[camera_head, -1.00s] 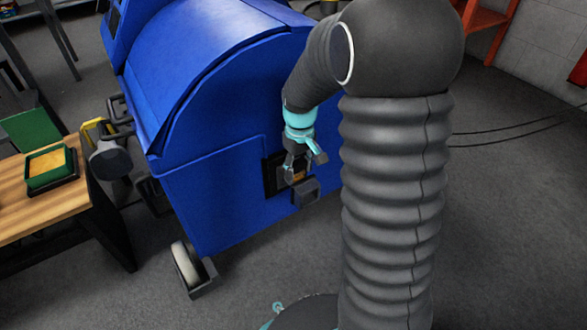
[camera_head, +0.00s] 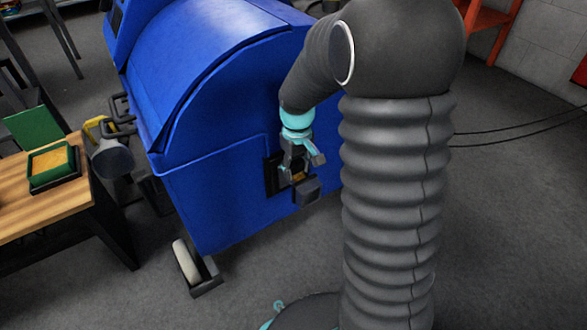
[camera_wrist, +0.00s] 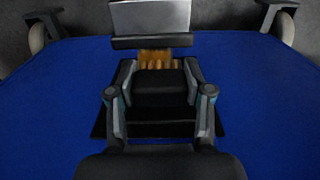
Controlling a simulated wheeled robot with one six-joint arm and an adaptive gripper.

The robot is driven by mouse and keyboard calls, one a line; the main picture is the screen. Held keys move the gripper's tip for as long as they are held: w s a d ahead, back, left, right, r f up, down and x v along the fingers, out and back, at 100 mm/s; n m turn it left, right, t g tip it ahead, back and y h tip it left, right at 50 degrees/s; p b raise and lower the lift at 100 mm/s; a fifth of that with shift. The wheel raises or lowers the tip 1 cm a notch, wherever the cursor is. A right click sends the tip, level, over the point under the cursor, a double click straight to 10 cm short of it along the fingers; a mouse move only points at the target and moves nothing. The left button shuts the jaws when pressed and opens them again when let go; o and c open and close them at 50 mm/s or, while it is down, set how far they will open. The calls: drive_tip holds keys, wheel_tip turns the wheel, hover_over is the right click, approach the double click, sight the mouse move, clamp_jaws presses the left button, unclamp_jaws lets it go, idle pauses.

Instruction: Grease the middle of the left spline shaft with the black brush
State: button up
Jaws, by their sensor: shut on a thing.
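My gripper (camera_head: 292,172) is at the side of a big blue machine (camera_head: 220,160), in front of a black-framed opening (camera_head: 270,178). In the wrist view its fingers (camera_wrist: 160,100) are shut on a black block-like thing (camera_wrist: 160,86); I cannot tell for sure that this is the black brush. Brown-orange upright pieces (camera_wrist: 160,58) show just beyond the block. A grey box-like part (camera_head: 307,191) sticks out just below the opening and also shows in the wrist view (camera_wrist: 150,15). I cannot make out the left spline shaft.
A wooden table (camera_head: 35,215) stands at left with an open green box (camera_head: 52,166) holding something orange-yellow. A dark grey cylinder (camera_head: 112,158) lies between table and machine. A caster wheel (camera_head: 187,262) is under the machine.

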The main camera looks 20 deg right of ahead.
drive_tip(key=shift+w+d, duration=0.15)
drive_tip(key=shift+d, duration=0.45)
idle(0.4)
drive_tip(key=shift+r+p, duration=3.25)
drive_tip(key=shift+r, duration=0.8)
drive_tip(key=shift+f, duration=0.1)
